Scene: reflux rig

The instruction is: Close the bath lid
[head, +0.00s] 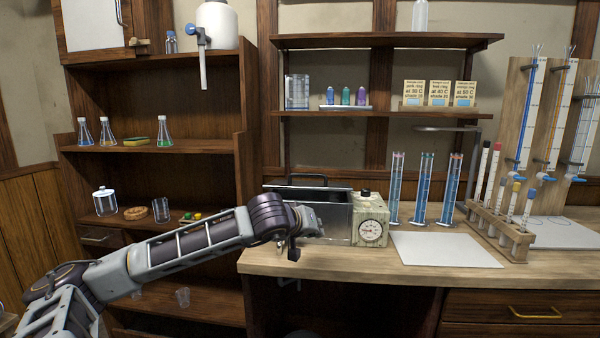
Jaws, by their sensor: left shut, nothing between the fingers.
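The bath (338,226) is a metal box on the left part of the wooden bench, with a control unit (371,220) with a round dial at its right. The bath lid (322,194) shows as a dark, shiny panel with a black handle (306,177) above the box; it seems raised at the back, but the exact angle is unclear. My left gripper (292,252) is shut and empty, pointing down in front of the bath's left side, near the bench's front edge. My arm hides the bath's left front. My right gripper is out of view.
A white mat (445,249) lies right of the bath, with several blue-filled cylinders (426,189) behind it. A rack of capped tubes (498,232) and tall burettes stand further right. A shelf (380,113) hangs above the bath. The bench's front strip is clear.

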